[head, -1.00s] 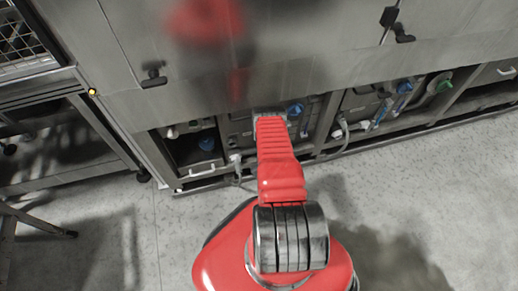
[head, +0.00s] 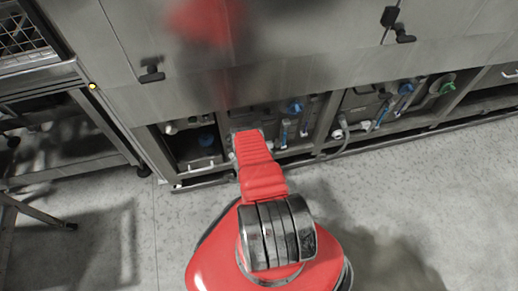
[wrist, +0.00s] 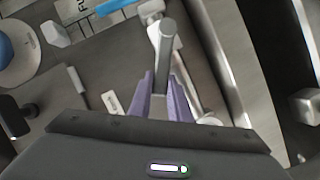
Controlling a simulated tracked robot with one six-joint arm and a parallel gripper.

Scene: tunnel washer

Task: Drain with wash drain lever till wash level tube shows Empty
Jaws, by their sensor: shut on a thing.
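In the wrist view, my gripper (wrist: 160,103) has its two purple fingers shut around a grey bar-like handle (wrist: 167,42), apparently the wash drain lever. A white fitting sits at the lever's far end. In the head view, my red arm reaches into the low bay and hides the gripper and lever. Just right of it stand upright tubes with blue in them (head: 284,133), below a blue knob (head: 296,106). I cannot read a level or tell which one is the wash level tube.
The machine's steel front panel (head: 270,60) overhangs the low bays. Other bays to the right hold a green knob (head: 446,86), more tubes and a white hose elbow (head: 338,134). A metal frame rack (head: 60,120) stands at left. The floor in front is clear.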

